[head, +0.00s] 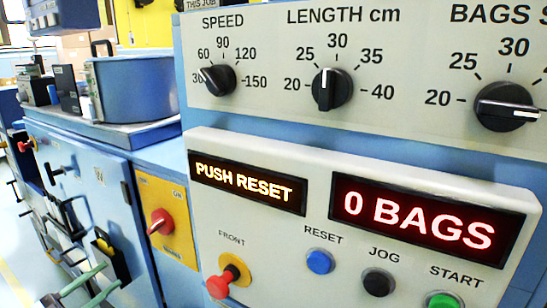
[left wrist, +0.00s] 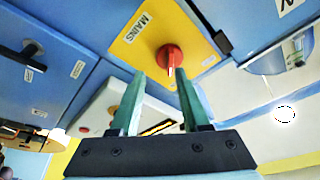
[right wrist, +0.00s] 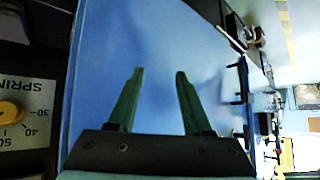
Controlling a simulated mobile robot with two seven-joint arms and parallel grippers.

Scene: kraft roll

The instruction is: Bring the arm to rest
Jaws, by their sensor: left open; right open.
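My left gripper (head: 110,275) shows at the lower left of the head view, its green fingers apart and empty. In the left wrist view its fingers (left wrist: 160,75) are spread, with nothing between them. Beyond their tips is the red mains switch (left wrist: 168,58) on a yellow plate (left wrist: 135,42). In the head view this red switch (head: 160,221) stands right of the gripper, apart from it. My right gripper (right wrist: 160,73) is open and empty before a plain blue panel (right wrist: 150,35); it is out of the head view.
The control panel (head: 290,115) fills the right, with a lit "PUSH RESET" display (head: 247,183), a "0 BAGS" display (head: 420,222), knobs, a blue reset button (head: 320,261) and a red front stop button (head: 218,286). A blue pot (head: 145,88) stands on the bench at left. A "SPRING" dial (right wrist: 10,112) is beside the right gripper.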

